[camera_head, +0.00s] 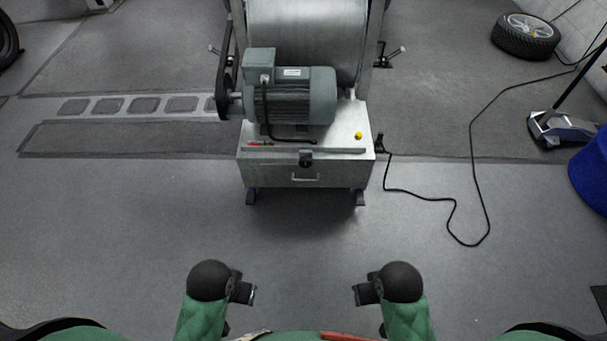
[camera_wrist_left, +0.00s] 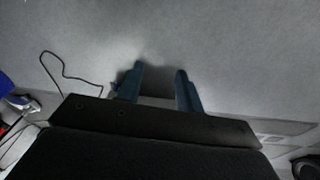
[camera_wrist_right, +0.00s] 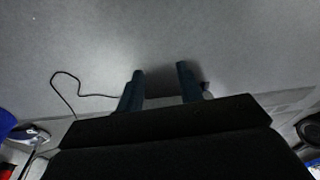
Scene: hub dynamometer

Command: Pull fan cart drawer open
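The fan cart (camera_head: 343,141) stands ahead of me at the upper middle of the head view. It is a light grey metal cart carrying a motor (camera_head: 290,97) and a large drum (camera_head: 305,35). Its drawer (camera_head: 270,174) is on the front face, with a small silver handle (camera_head: 305,179), and looks closed. My left gripper (camera_head: 252,294) and right gripper (camera_head: 356,294) are low in the head view, well short of the cart, at either side of its centre. In the left wrist view the fingers (camera_wrist_left: 160,85) are apart and empty. In the right wrist view the fingers (camera_wrist_right: 163,85) are also apart and empty.
A black cable (camera_head: 473,150) runs across the floor right of the cart. The floor (camera_head: 305,235) between me and the cart is clear.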

